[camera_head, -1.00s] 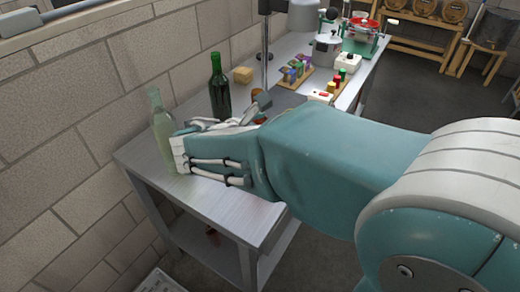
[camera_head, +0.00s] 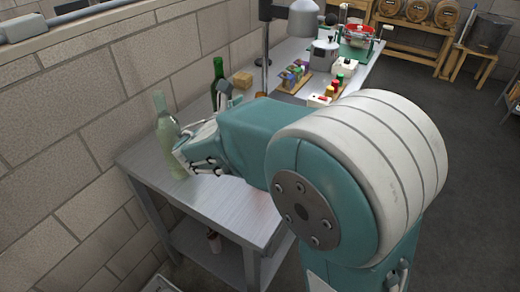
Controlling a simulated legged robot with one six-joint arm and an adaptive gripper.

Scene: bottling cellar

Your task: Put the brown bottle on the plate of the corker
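No brown bottle can be made out; my arm covers part of the bench. A pale, clear-green bottle (camera_head: 167,138) stands upright at the bench's near left corner. A dark green bottle (camera_head: 217,76) stands farther back, its lower part behind my gripper. My gripper (camera_head: 203,134) is low over the bench, just right of the pale bottle in the picture. Its fingers are mostly hidden by its own body, so I cannot tell its opening or whether it holds anything. A dark upright post (camera_head: 265,50) with a grey head (camera_head: 303,18) stands behind my arm; its base is hidden, and I cannot tell if it is the corker.
The grey bench (camera_head: 225,205) runs along the block wall; its front surface is clear. Barrels (camera_head: 418,10) stand behind.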

